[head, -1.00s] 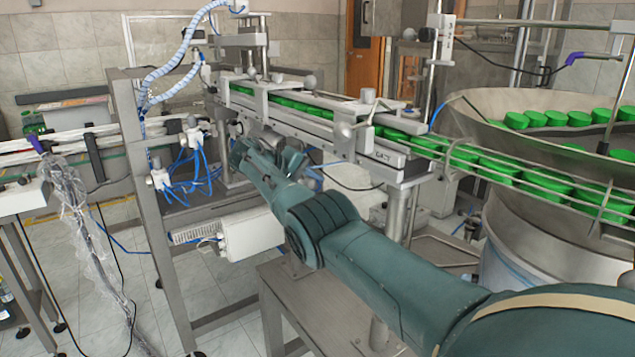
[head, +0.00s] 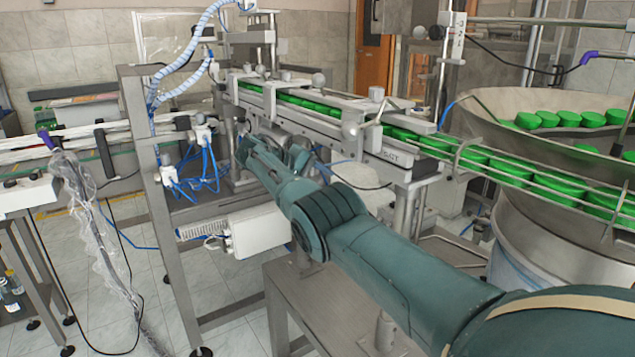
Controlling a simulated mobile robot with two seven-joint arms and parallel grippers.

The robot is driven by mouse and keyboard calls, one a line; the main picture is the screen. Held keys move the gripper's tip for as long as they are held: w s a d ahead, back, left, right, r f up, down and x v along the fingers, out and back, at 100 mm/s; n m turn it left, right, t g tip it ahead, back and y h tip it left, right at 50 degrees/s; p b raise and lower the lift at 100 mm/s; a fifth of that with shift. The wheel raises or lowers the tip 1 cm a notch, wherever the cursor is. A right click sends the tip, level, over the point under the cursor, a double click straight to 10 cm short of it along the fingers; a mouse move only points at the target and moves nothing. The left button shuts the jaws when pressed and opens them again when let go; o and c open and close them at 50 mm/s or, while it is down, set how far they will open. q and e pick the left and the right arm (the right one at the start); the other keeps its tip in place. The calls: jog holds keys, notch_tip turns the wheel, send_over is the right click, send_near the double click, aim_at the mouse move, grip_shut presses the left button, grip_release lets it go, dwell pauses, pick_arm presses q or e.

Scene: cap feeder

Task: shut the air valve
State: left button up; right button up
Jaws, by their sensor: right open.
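My right gripper (head: 248,150) is at the end of the teal arm that reaches in from the lower right. It is open, with nothing visible between its fingers, below the conveyor's left end. White air fittings (head: 203,134) with blue tubes (head: 205,178) are on the metal frame just left of the gripper, and a gap shows between them. I cannot make out which part is the air valve or how its handle stands. My left gripper is not in view.
The conveyor (head: 330,122) with green caps runs above my right arm. A steel frame post (head: 143,190) stands left of the gripper. A white box (head: 258,230) hangs below it. The steel bowl (head: 530,190) with caps is at the right. A hose in clear wrap (head: 95,225) hangs at left.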

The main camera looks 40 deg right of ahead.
pick_arm(q)
jog(key=p, duration=0.2)
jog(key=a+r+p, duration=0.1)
jog(key=p, duration=0.1)
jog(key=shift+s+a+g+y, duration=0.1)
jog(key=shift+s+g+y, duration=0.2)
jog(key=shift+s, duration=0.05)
pick_arm(e)
jog(key=v, duration=1.3)
jog(key=shift+a, duration=0.1)
